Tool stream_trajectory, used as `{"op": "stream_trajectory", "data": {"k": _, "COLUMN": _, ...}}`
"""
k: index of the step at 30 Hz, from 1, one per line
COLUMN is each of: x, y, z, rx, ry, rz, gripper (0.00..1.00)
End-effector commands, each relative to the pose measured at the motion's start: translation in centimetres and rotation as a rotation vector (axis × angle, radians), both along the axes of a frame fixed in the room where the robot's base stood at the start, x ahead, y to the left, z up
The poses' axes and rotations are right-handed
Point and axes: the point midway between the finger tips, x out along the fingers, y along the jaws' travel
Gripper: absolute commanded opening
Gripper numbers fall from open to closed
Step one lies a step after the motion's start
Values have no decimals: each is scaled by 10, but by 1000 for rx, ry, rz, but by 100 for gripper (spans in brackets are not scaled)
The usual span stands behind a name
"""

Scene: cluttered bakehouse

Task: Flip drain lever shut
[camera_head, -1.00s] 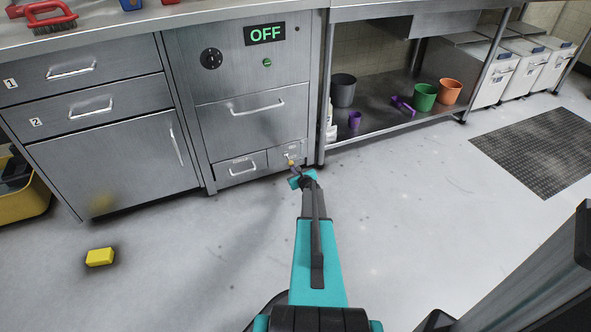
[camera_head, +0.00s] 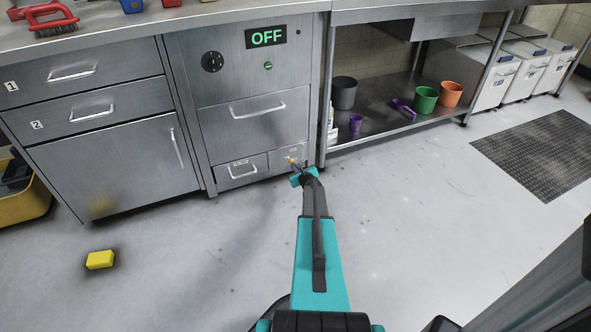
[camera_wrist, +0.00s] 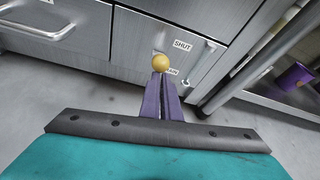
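The drain lever's yellow ball knob (camera_wrist: 162,62) shows in the wrist view just beyond my fingertips. It also shows in the head view (camera_head: 291,160), low on the steel cabinet. A "SHUT" label (camera_wrist: 182,45) is on the panel behind, up and right of the knob. A lower label (camera_wrist: 173,71), partly hidden by the knob and fingers, seems to end in "AIN". My gripper (camera_wrist: 160,75) has its purple fingers together, with only a thin dark line between them. I cannot tell whether the tips touch the knob. The lever's stem is hidden.
A small drawer (camera_head: 241,170) is left of the lever panel. A shelf leg (camera_head: 324,120) stands close on the right, beside a low shelf (camera_head: 375,122) with cups. A yellow sponge (camera_head: 100,260) lies on the floor at left. The floor in front is clear.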

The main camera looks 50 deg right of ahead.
Motion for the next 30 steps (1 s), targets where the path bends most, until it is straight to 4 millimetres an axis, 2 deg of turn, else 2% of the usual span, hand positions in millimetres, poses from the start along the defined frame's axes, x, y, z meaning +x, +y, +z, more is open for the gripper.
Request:
{"op": "stream_trajectory", "data": {"k": 1, "x": 8, "y": 0, "z": 20, "rx": -5, "ry": -29, "rz": 13, "gripper": 0}}
{"op": "stream_trajectory", "data": {"k": 14, "x": 7, "y": 1, "z": 19, "rx": -6, "ry": -27, "rz": 13, "gripper": 0}}
{"op": "stream_trajectory", "data": {"k": 20, "x": 4, "y": 3, "z": 9, "rx": -4, "ry": -24, "rz": 12, "gripper": 0}}
{"op": "stream_trajectory", "data": {"k": 30, "x": -8, "y": 6, "z": -25, "rx": 1, "ry": -5, "rz": 7, "gripper": 0}}
